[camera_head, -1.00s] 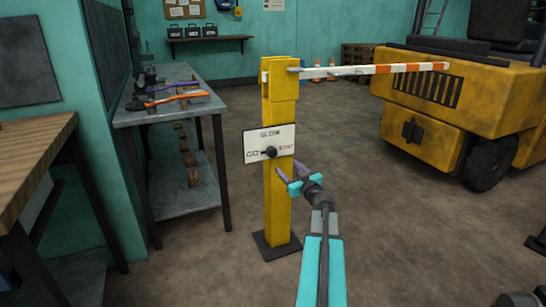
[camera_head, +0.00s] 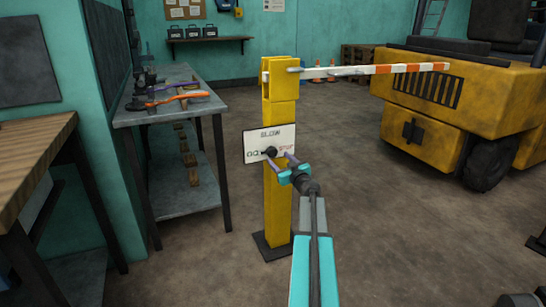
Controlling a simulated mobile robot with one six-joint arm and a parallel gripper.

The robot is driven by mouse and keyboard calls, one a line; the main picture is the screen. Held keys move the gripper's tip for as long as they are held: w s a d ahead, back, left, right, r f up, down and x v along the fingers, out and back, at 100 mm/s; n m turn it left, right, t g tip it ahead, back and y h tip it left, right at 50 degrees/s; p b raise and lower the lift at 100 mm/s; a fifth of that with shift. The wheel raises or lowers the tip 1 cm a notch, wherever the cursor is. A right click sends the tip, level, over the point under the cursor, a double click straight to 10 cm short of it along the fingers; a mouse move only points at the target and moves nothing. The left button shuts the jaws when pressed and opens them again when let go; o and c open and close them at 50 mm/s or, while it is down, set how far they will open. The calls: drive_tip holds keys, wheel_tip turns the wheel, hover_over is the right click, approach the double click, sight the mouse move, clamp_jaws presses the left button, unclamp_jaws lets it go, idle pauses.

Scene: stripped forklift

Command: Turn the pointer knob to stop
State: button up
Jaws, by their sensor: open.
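The black pointer knob (camera_head: 270,152) sits at the lower middle of a white sign plate (camera_head: 284,133) on a yellow post (camera_head: 278,205). The plate reads SLOW at the top, GO at the left and STOP in red at the right. Which way the knob points is too small to tell. The fingers cover part of the plate's lower right.
A yellow forklift (camera_head: 450,105) stands at the right. A metal bench (camera_head: 180,108) with tools and a wooden table (camera_head: 45,155) are at the left. The floor right of the post is clear.

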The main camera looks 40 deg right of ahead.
sight(273, 154)
drive_tip(key=shift+x, duration=2.8)
drive_tip(key=c, duration=1)
drive_tip(key=shift+s+a, duration=0.1)
drive_tip(key=shift+a, duration=0.15)
drive_tip(key=shift+c, duration=0.4)
drive_tip(key=shift+d+b, duration=0.15)
drive_tip(key=shift+b, duration=0.15)
